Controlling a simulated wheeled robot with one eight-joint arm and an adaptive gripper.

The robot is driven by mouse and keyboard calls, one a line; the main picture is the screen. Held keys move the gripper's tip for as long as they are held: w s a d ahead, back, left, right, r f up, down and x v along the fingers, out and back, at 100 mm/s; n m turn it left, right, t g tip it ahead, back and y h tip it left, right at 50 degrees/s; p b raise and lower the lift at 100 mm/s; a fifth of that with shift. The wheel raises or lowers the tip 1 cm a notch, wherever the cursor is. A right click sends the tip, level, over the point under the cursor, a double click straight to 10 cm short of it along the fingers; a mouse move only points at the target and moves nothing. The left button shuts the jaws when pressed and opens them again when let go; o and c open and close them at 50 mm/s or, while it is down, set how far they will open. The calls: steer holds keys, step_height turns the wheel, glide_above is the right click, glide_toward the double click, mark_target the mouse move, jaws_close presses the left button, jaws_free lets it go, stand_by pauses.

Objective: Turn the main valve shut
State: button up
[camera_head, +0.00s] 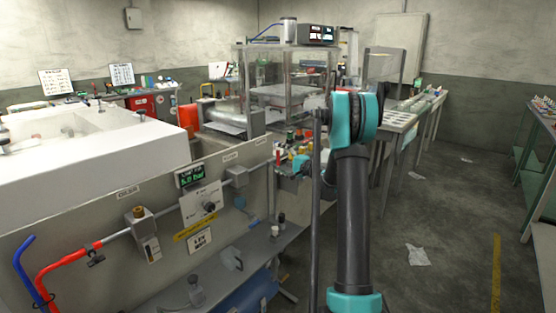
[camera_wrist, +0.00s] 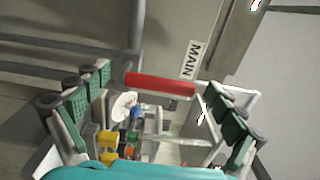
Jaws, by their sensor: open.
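In the wrist view, a red bar-shaped handle (camera_wrist: 160,85) lies crosswise beside a white label (camera_wrist: 190,59) reading MAIN. My gripper (camera_wrist: 157,88) is open, with one green-padded finger on each side of the picture. The handle spans much of the gap, its long ends pointing towards the two fingers. I cannot tell whether either finger touches it. Nothing is held between the pads. In the head view, I cannot make out the red handle for sure, and my arm hides much of the area around my gripper.
A grey panel (camera_head: 110,232) at left carries pipes, a regulator (camera_head: 145,232) and a green-digit display (camera_head: 188,178) that appears to read 6.0 bar. A clear-walled machine (camera_head: 262,75) stands behind. Floor to the right is mostly open, with scattered paper (camera_head: 418,256).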

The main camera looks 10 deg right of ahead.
steer(key=v, duration=1.2)
steer(key=s+a+f+n+g+h, duration=0.2)
steer(key=s+a+g, duration=0.1)
steer(key=s+a, duration=0.4)
steer(key=s+a+f+n+g+h, duration=0.25)
steer(key=s+a, duration=0.25)
steer(key=s, duration=0.5)
steer(key=s+d+f+n+g+h, duration=0.1)
steer(key=s+d+f+h, duration=0.1)
steer(key=s, duration=0.6)
steer(key=s+d+f+n+g+h, duration=0.1)
steer(key=s+f+n+h, duration=0.1)
steer(key=s, duration=0.6)
steer(key=s+d+f+n+g+h, duration=0.2)
steer(key=s+f, duration=0.3)
steer(key=s, duration=0.3)
steer(key=shift+s+d+f+h, duration=0.25)
steer(key=shift+d+h, duration=0.05)
steer(key=shift+h, duration=0.35)
